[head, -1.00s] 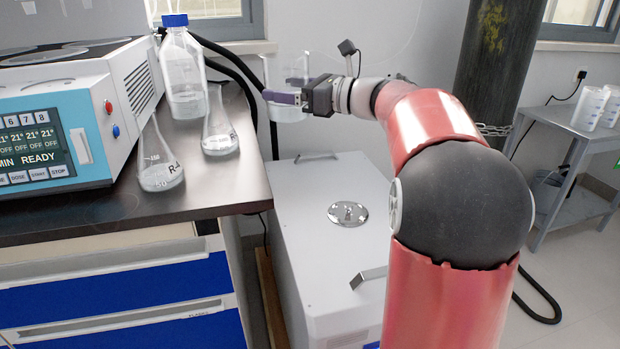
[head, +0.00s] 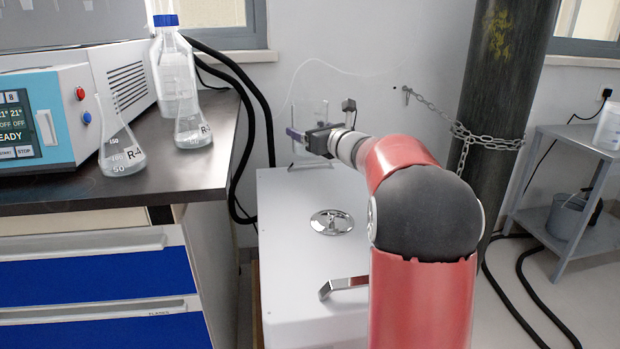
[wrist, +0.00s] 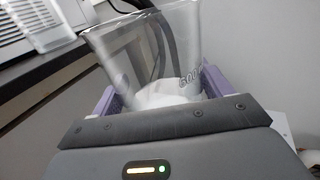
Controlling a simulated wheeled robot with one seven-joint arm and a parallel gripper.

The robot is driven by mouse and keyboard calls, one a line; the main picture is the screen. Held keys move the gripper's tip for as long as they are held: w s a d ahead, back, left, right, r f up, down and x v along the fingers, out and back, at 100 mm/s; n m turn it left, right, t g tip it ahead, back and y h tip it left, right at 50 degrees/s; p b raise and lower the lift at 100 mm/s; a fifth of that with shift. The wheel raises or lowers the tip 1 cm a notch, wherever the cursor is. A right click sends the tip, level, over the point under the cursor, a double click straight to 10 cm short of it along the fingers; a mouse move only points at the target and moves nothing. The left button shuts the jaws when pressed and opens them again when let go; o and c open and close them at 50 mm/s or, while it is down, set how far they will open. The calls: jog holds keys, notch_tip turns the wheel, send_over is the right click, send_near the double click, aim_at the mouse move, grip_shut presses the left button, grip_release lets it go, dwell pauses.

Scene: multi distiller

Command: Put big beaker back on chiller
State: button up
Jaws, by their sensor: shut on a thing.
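The big beaker (wrist: 150,55) is clear glass with a marking that looks like 600, and something white shows at its bottom. My gripper (head: 300,133) is shut around it, with purple fingers on both sides in the wrist view (wrist: 160,95). In the head view the beaker (head: 309,115) is faint against the wall and seems roughly upright, above the back of the chiller. The chiller (head: 285,200) is the white box on the floor with a round metal lid (head: 331,222) on top. I cannot tell whether the beaker touches the chiller top.
A bench (head: 190,175) at left holds two flasks (head: 120,140), a blue-capped bottle (head: 175,65) and a device (head: 40,115). A chained dark cylinder (head: 500,110) and a grey side table (head: 570,160) are at right.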

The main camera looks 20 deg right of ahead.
notch_tip(320, 180, down, 11)
jog(key=shift+r+b, duration=0.2)
jog(key=shift+b, duration=0.9)
jog(key=shift+f, duration=0.2)
jog(key=o, duration=1.3)
jog(key=shift+o, duration=0.2)
jog(key=shift+r, duration=0.2)
jog(key=v, duration=1.2)
jog(key=shift+f, duration=0.1)
